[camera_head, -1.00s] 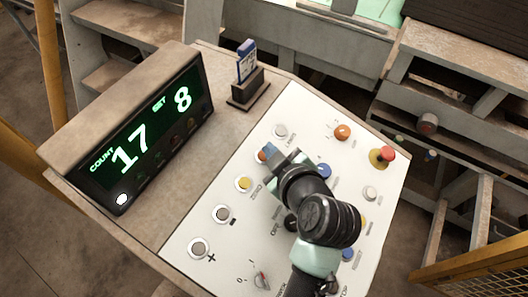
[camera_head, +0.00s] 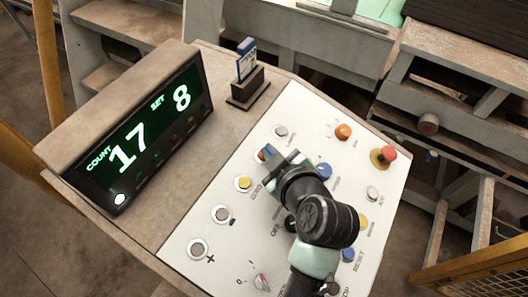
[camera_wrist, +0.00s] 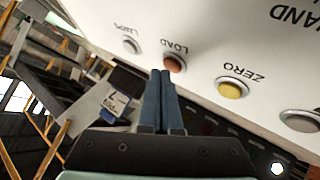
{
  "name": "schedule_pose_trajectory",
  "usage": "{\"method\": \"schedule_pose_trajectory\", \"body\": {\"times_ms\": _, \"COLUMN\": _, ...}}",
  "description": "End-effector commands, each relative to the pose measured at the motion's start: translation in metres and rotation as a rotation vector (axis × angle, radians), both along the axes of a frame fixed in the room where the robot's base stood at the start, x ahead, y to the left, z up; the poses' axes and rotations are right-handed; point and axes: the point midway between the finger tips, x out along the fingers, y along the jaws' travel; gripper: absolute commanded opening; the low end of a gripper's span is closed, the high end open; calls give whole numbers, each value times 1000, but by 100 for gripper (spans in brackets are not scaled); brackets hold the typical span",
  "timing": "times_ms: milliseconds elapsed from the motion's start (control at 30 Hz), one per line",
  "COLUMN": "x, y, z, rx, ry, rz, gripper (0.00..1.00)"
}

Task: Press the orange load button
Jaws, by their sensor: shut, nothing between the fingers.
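The orange load button (camera_wrist: 175,63) shows in the wrist view, with the word LOAD printed beside it on the white panel. In the head view only a small part of this button (camera_head: 262,154) shows beside my gripper. My gripper (camera_wrist: 163,75) is shut and empty, its two dark fingers together. In the wrist view the fingertips overlap the lower left edge of the load button; I cannot tell whether they touch it.
The yellow zero button (camera_wrist: 232,89) and a white lamp button (camera_wrist: 131,44) flank the load button. A red emergency stop (camera_head: 387,153) and another orange button (camera_head: 343,131) are on the panel (camera_head: 310,120). A display (camera_head: 140,135) reads COUNT 17, SET 8.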

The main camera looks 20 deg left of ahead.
Motion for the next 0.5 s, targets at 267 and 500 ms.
{"method": "schedule_pose_trajectory", "body": {"times_ms": 267, "x": 0, "y": 1, "z": -3, "rx": 0, "ry": 0, "rz": 0, "gripper": 0}}
{"method": "schedule_pose_trajectory", "body": {"times_ms": 500, "x": 0, "y": 2, "z": -6, "rx": 0, "ry": 0, "rz": 0, "gripper": 0}}
